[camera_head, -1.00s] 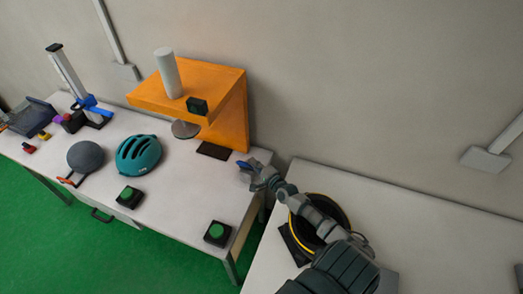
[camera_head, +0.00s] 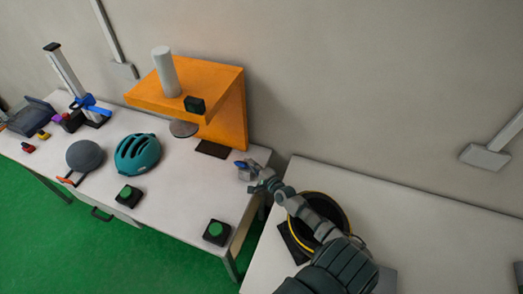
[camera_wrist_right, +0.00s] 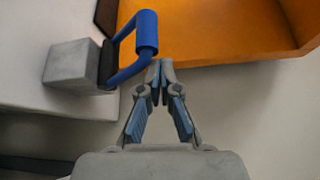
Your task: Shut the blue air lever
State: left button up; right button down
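The blue air lever (camera_head: 240,163) is at the right end of the left table, by the orange press. In the right wrist view it is a blue U-shaped handle (camera_wrist_right: 146,34) on a grey block (camera_wrist_right: 74,65), standing out to the block's right. My right gripper (camera_head: 253,170) is just right of the lever. In the wrist view its fingertips (camera_wrist_right: 160,68) come together with nothing between them, just below and right of the handle's bar. I cannot tell whether they touch it. My left gripper is not in view.
The orange press (camera_head: 233,112) stands behind the lever. A black and yellow round item (camera_head: 335,205) lies under my right arm.

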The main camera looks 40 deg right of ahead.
jog(key=s, duration=1.2)
jog(key=shift+r, duration=0.25)
jog(key=shift+a+r, duration=0.15)
jog(key=shift+a, duration=0.3)
jog(key=shift+w, duration=0.1)
